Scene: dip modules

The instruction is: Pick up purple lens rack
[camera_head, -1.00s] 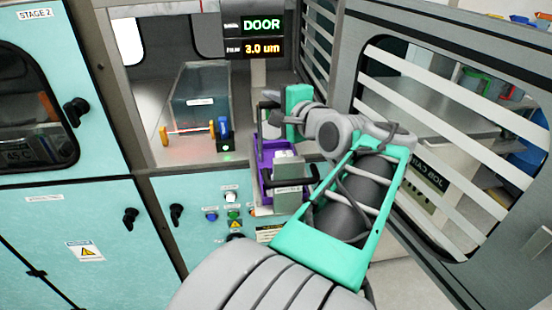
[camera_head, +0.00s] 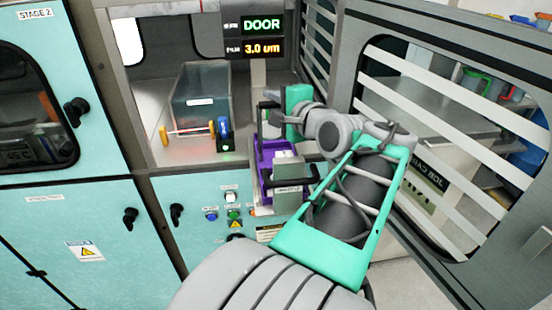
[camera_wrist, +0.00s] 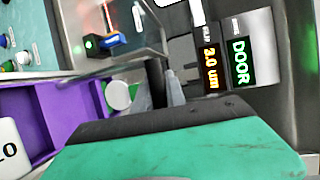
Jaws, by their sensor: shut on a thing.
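The purple lens rack (camera_head: 262,158) is at the front edge of the open chamber, just below the display post. White pieces sit in it. In the wrist view my dark fingers (camera_wrist: 165,82) are close together beside the rack's end. They are shut on the rack; the exact grip spot is mostly hidden by my gripper body.
The display post (camera_head: 262,48) is close to my gripper. A slatted open door (camera_head: 450,130) is to the right of my arm. Buttons and knobs line the front panel below.

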